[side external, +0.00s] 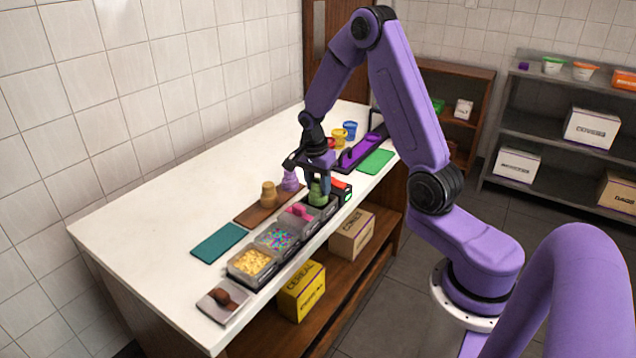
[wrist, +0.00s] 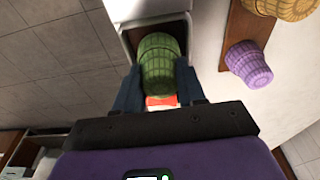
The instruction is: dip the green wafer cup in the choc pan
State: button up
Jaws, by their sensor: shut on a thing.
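The green wafer cup (side external: 318,193) is between the fingers of my gripper (side external: 319,180), which is shut on it. In the wrist view the cup (wrist: 159,62) shows ribbed sides between the two dark blue fingers (wrist: 160,84). The cup is at the far-end pan of the row, which looks like the choc pan (side external: 328,210). Its dark inside (wrist: 131,42) shows beside the cup in the wrist view. The cup hides most of the contents, and I cannot tell whether its lower end touches them.
Pans with pink (side external: 299,213), sprinkle (side external: 277,239) and yellow (side external: 251,262) toppings line the counter edge. A tan cup (side external: 269,195) and a purple cup (side external: 290,180) stand on a brown board (side external: 250,219). A red-topped block (side external: 340,184) sits close behind the held cup. The counter's left side is clear.

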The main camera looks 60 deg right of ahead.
aim_at(318, 180)
jog(key=shift+f, duration=1.05)
jog(key=shift+r, duration=0.15)
dwell(0.8)
jog(key=shift+r, duration=1.85)
jog(key=shift+r, duration=2.25)
